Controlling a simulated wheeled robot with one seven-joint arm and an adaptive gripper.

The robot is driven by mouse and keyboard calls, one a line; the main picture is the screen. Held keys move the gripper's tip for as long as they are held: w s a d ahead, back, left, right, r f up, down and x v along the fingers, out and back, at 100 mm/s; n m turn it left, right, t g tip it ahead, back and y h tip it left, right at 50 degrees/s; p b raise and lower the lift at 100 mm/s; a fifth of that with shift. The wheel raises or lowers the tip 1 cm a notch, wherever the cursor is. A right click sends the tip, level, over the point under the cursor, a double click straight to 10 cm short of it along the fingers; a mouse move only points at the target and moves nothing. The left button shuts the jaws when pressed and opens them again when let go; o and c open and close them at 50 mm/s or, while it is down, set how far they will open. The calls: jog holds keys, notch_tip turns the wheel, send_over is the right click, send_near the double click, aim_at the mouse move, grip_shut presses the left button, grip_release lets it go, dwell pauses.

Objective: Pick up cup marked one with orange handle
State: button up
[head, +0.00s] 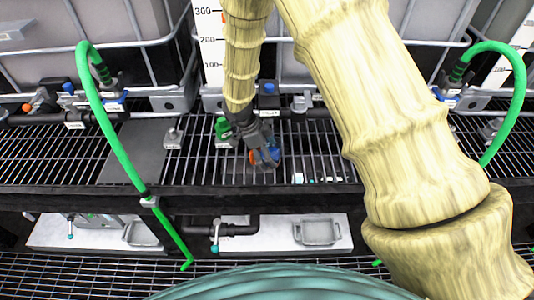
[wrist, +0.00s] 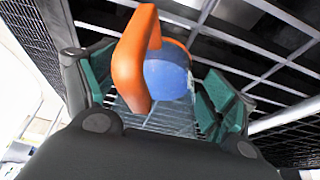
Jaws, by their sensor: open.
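The cup with the orange handle is blue. In the wrist view the blue cup (wrist: 166,76) sits between the two fingers, its orange handle (wrist: 130,62) toward the left finger. No marking on it can be read. My gripper (wrist: 150,95) is open around the cup, with gaps visible at the fingers. In the head view my gripper (head: 262,152) reaches down to the cup (head: 273,154) on the black grate shelf and partly hides it; a bit of the orange handle (head: 252,157) shows at its left.
A green fitting (head: 222,128) with a white label stands left of my gripper. Valves and pipes run along the totes behind. Green hoses (head: 120,150) arch at left and right. Small white pieces (head: 298,178) lie right of the cup. A grey plate (head: 133,150) lies left.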

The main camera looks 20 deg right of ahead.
jog(key=c, duration=1.2)
jog(key=shift+r, duration=0.1)
